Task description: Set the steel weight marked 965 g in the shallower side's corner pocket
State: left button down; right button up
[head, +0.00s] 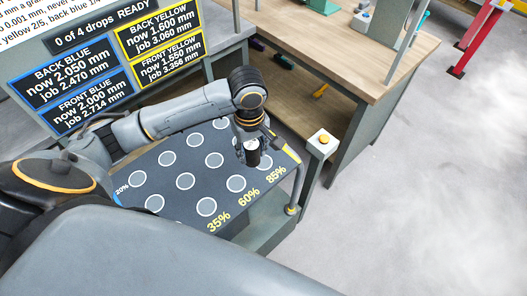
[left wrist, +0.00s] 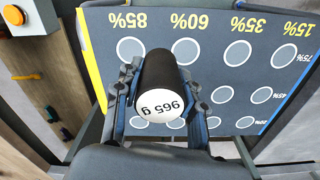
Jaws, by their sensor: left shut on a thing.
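The steel weight (left wrist: 160,72) is a black cylinder with a white end face reading 965 g in the left wrist view. It also shows as a dark shape (head: 252,158) in the head view. My left gripper (head: 250,142) is shut on it, one finger on each side. It is over the yellow-edged end of the dark plate (head: 172,207), near the 85% column; the gap below is hard to judge. The plate has rows of round pale pockets, one (left wrist: 237,53) beside the weight. The weight and fingers hide some pockets. My right gripper is not in view.
A screen (head: 90,70) reads 0 of 4 drops READY, with now and job values for blue and yellow corners. A wooden bench (head: 330,65) is behind. Open floor lies right.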

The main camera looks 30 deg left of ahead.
pick_arm(q)
jog(key=w+f, duration=0.6)
jog(key=shift+w+f, duration=0.1)
jog(key=shift+w, duration=0.1)
jog(key=shift+f+p, duration=0.65)
jog(key=shift+f, duration=0.95)
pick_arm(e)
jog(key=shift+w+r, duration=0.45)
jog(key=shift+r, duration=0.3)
pick_arm(q)
jog(key=shift+f, duration=0.1)
jog(key=shift+s, duration=0.1)
